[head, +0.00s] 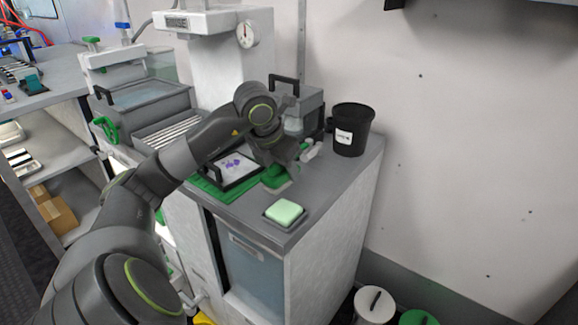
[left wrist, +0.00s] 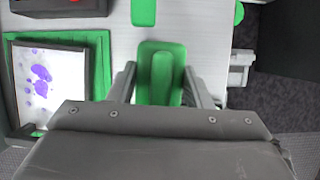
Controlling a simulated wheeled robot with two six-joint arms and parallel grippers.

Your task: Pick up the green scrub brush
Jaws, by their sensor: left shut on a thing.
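The green scrub brush (head: 274,178) is on or just above the grey counter top, partly hidden by my left gripper in the head view. In the left wrist view the brush (left wrist: 160,72) lies lengthwise between the two fingers, with a raised green part along its middle. My left gripper (left wrist: 158,85) is shut on it, one finger against each side. In the head view the left gripper (head: 281,172) points down over the brush. I cannot tell whether the brush touches the counter. My right gripper is in neither view.
A black-framed tray with purple spots (head: 232,165) sits on a green mat (head: 213,187) left of the brush. A pale green sponge (head: 284,212) lies in a dish nearer the front edge. A black bucket (head: 351,130) and a grey lidded case (head: 301,108) stand behind.

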